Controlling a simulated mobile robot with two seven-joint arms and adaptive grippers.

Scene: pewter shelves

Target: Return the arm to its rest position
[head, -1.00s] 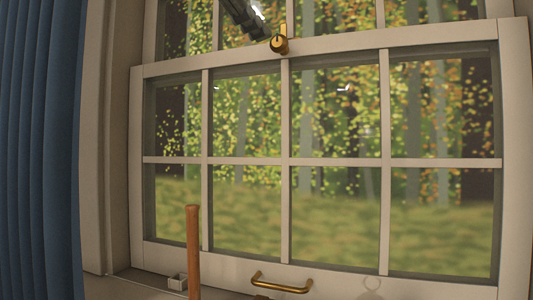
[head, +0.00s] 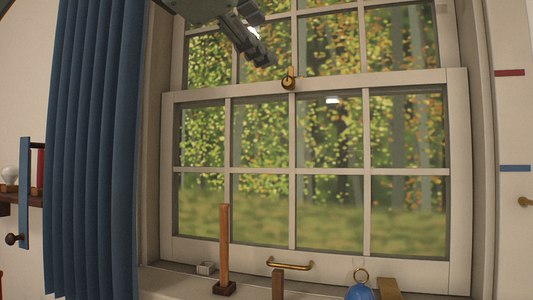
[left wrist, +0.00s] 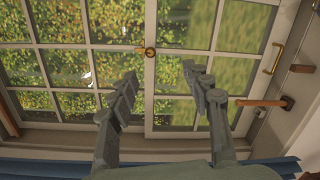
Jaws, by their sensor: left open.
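My left gripper (head: 252,32) shows at the top of the head view, in front of the upper window sash. In the left wrist view its two grey fingers (left wrist: 162,92) are spread apart with nothing between them. The brass window latch (head: 289,80) sits on the meeting rail, a little below and right of the gripper in the head view. The latch also shows in the left wrist view (left wrist: 149,52), beyond the fingertips and apart from them. My right gripper is in neither view.
A wooden post (head: 224,245) stands on the sill beside a small light box (head: 206,268). A brass handle (head: 290,264) is on the lower sash. A blue object with a ring (head: 358,290) is at the bottom. A blue curtain (head: 95,150) hangs at left, with a small shelf (head: 36,196) beyond it.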

